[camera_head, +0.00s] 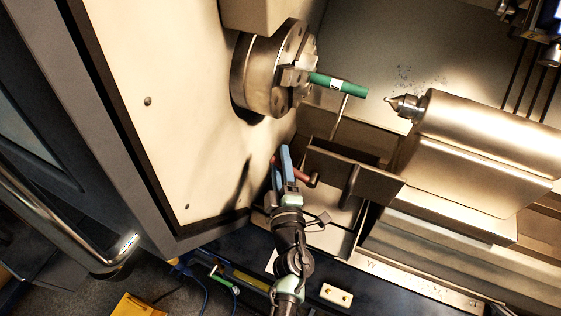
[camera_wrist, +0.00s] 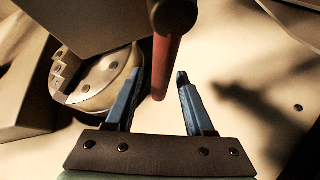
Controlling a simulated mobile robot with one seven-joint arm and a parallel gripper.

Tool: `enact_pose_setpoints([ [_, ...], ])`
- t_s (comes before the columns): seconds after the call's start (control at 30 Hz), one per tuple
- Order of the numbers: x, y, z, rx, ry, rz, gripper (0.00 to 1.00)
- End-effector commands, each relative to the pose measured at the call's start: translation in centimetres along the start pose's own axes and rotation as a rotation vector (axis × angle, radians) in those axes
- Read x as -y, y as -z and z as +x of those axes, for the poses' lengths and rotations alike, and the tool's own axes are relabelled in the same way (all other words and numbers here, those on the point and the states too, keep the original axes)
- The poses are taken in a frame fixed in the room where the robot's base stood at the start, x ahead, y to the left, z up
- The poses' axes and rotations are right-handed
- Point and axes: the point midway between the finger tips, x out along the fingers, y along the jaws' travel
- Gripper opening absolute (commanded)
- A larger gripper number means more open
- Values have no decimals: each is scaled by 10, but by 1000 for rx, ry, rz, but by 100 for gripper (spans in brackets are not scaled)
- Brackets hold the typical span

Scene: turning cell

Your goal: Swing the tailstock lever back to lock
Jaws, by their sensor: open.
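The red lever (camera_head: 302,175) sits low at mid-picture in the head view, by a dark round hub (camera_head: 313,180); I take it for the tailstock lever. In the wrist view the red lever (camera_wrist: 166,62) hangs from the dark hub (camera_wrist: 174,16) at the top. My gripper (camera_head: 281,153) has blue fingers and is open. In the wrist view the lever's free end appears between the two fingers of my gripper (camera_wrist: 160,62), with gaps on both sides. I cannot tell the depth between them. The tailstock (camera_head: 485,125), with its pointed centre, is at the right.
A chuck (camera_head: 268,78) holds a green workpiece (camera_head: 338,85) above my gripper in the picture. A grey plate (camera_head: 350,172) stands close to the right of the lever. A pale wall panel (camera_head: 165,100) is at the left. A yellow object (camera_head: 138,306) lies on the floor.

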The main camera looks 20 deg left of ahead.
Motion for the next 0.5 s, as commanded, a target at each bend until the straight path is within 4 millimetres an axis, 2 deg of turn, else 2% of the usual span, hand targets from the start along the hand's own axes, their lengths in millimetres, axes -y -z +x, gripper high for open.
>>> enact_pose_setpoints([
  [0.13, 0, 0, 0, 0, 0, 0, 51],
  [0.4, 0, 0, 0, 0, 0, 0, 3],
  [0.5, 0, 0, 0, 0, 0, 0, 0],
])
